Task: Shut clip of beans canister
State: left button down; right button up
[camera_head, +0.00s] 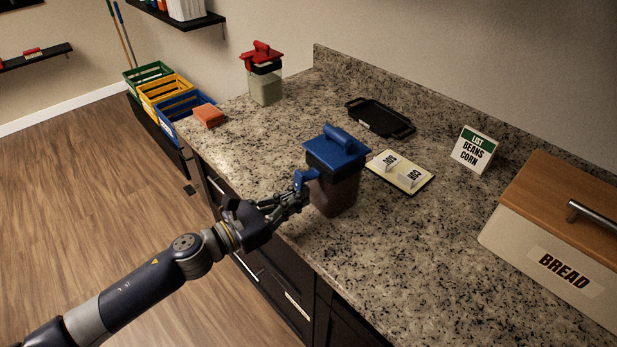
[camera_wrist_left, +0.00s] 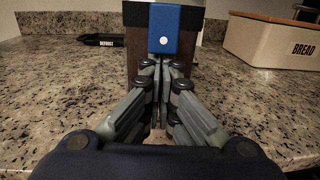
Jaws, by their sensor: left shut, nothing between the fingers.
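A canister with a blue lid and dark reddish-brown contents (camera_head: 336,192) stands upright on the counter; no label naming its contents is readable. Its blue clip (camera_head: 306,177) sticks out from the lid on the side facing my left gripper (camera_head: 303,191). In the left wrist view the blue clip (camera_wrist_left: 177,30) shows straight ahead, just above the fingertips (camera_wrist_left: 163,62). My left gripper is shut and empty, at or just under the clip; I cannot tell whether it touches. The gripper partly hides the canister's side. My right gripper is not in view.
A red-lidded canister (camera_head: 265,85) and an orange sponge (camera_head: 209,115) stand farther back. A black tray (camera_head: 367,121), a board with small cards (camera_head: 412,183), a list sign (camera_head: 474,150) and a bread box (camera_head: 545,245) lie right. The front counter is clear.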

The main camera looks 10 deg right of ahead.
aim_at(297, 178)
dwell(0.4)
pick_arm(q)
jog(key=shift+r+p, duration=3.1)
jog(key=shift+r, duration=0.5)
jog(key=shift+f+b, duration=0.7)
jog(key=shift+f, duration=0.05)
jog(key=shift+b+v, duration=0.45)
jog(key=shift+v, duration=1.5)
jog(key=shift+b+v, duration=0.3)
jog(key=shift+v, duration=0.55)
jog(key=shift+s+a, duration=0.35)
jog(key=shift+a, duration=0.25)
